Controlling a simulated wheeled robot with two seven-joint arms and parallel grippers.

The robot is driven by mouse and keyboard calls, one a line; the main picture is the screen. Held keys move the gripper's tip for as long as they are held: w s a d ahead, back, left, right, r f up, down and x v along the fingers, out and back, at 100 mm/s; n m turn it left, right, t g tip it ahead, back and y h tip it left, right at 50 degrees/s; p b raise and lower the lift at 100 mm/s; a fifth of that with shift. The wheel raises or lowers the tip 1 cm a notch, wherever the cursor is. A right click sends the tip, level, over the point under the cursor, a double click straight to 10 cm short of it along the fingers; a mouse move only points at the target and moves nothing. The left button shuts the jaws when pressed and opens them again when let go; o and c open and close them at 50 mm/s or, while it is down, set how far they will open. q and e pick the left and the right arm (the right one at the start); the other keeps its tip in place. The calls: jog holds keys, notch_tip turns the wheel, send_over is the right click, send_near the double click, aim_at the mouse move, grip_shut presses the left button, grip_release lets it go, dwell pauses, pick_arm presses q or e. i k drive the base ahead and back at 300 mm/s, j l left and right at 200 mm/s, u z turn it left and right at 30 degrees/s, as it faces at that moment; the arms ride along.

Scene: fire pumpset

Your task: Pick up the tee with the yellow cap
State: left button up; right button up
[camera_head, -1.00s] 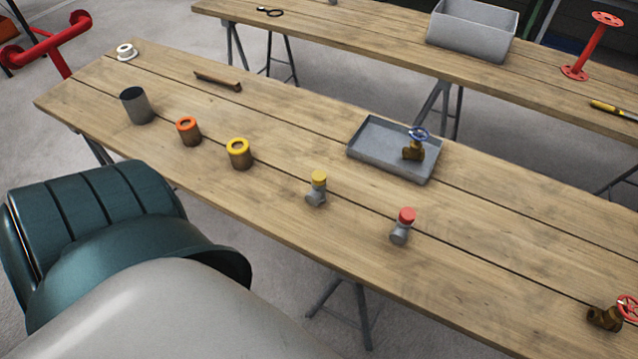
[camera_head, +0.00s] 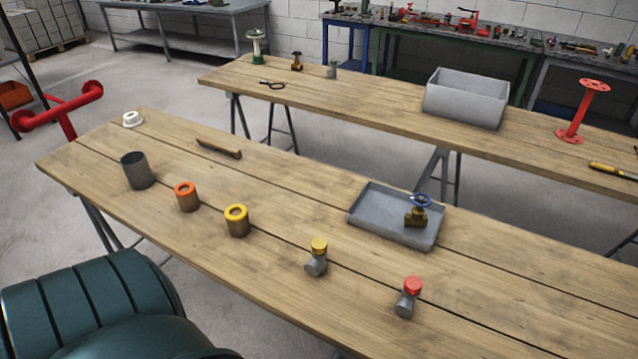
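The tee with the yellow cap (camera_head: 317,258) stands on the near wooden table, its grey body below the yellow top. A similar grey tee with a red cap (camera_head: 408,297) stands to its right, nearer the table's front edge. Neither of my grippers is in view, and nothing touches the tee.
On the near table (camera_head: 300,214) are a yellow-ringed cylinder (camera_head: 237,221), an orange-ringed cylinder (camera_head: 187,197), a dark grey cup (camera_head: 138,171), a white roll (camera_head: 132,119), a brown bar (camera_head: 219,149) and a grey tray (camera_head: 376,222) holding a blue-wheeled valve (camera_head: 417,211). A second table stands behind.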

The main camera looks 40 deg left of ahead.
aim_at(317, 265)
jog(key=i, duration=0.5)
jog(key=u, duration=1.7)
